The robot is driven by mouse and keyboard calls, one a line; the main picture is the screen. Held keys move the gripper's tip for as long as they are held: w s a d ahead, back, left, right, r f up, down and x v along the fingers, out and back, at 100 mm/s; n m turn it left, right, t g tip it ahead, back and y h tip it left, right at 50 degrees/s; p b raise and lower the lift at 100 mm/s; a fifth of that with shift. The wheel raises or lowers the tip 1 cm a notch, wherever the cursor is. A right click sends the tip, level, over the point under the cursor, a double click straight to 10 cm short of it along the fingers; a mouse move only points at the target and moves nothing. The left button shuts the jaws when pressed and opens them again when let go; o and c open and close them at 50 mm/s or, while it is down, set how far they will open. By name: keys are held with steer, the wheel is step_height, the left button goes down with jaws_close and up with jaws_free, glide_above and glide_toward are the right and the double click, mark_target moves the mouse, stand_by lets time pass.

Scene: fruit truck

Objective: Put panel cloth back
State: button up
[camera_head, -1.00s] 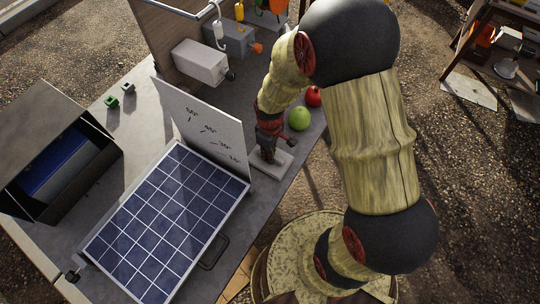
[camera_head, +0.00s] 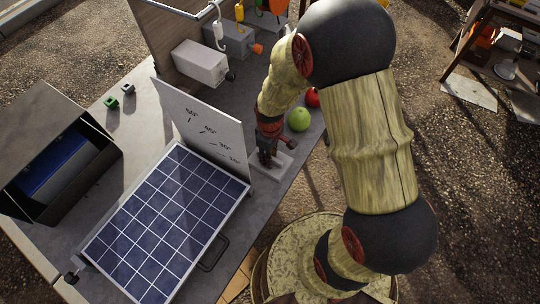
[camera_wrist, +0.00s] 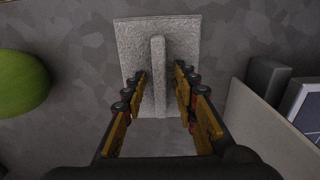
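The panel cloth appears to be the pale grey, rough rectangular pad with a raised ridge (camera_wrist: 188,42) in the wrist view. It lies flat on the grey table beside the angle board, and in the head view the pad (camera_head: 274,168) is partly hidden by my gripper. My gripper (camera_wrist: 161,76) is open, with one finger on each side of the ridge and visible gaps between. In the head view my gripper (camera_head: 267,157) is right over the pad. The solar panel (camera_head: 168,222) is tilted on the table, left of the pad.
A white angle board (camera_head: 205,128) stands close to the left of my gripper. A green fruit (camera_head: 299,119) and a red fruit (camera_head: 313,97) lie close behind it. An open box (camera_head: 58,165) is far left. A white device (camera_head: 199,63) stands at the back.

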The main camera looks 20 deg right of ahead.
steer(key=s+r+m+t+p, duration=0.3)
steer(key=r, duration=2.4)
steer(key=s+r+m+t, duration=0.2)
steer(key=s+r+m, duration=0.2)
steer(key=s+r, duration=0.6)
steer(key=shift+s+r+t, duration=0.3)
steer(key=shift+s+r, duration=0.1)
steer(key=shift+s, duration=0.1)
step_height(320, 180, down, 3)
steer(key=b, duration=0.3)
steer(key=shift+r, duration=0.15)
steer(key=shift+a, duration=0.15)
